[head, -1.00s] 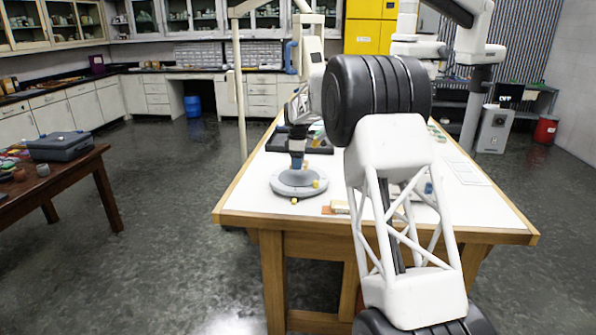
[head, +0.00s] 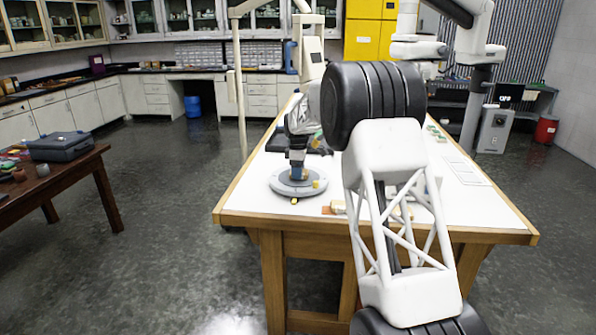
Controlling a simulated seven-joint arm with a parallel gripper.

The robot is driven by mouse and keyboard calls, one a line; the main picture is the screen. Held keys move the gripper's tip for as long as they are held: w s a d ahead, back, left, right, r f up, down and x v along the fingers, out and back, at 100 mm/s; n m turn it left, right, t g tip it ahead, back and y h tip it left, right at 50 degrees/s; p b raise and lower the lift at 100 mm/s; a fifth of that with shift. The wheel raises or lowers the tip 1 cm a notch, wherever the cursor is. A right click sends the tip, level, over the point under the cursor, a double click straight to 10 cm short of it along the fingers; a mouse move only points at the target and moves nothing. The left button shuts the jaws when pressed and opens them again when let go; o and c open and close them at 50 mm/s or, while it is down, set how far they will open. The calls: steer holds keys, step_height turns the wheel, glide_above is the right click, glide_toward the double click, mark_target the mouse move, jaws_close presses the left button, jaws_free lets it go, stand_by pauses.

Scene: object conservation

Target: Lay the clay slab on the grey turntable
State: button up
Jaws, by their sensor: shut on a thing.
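The grey turntable (head: 281,187) is a round disc near the left front of the white-topped table. My gripper (head: 298,170) points down over the middle of the disc, in the head view. It is shut on a small brownish piece (head: 297,173), which I take to be the clay slab. The piece is low over the disc; I cannot tell whether it touches it. A small yellow block (head: 319,184) is at the right part of the disc. A smaller yellow piece (head: 294,200) is at the disc's front edge. My arm hides much of the table.
The white tabletop (head: 250,195) has a wooden rim and is bare left of the turntable. Small tan and reddish blocks (head: 336,208) lie right of it, partly behind my arm. A dark tray (head: 318,148) lies behind the turntable. A brown side table (head: 70,178) stands far left.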

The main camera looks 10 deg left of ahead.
steer(key=shift+f, duration=0.1)
steer(key=o, duration=1)
step_height(320, 180, up, 12)
stand_by(0.4)
stand_by(0.5)
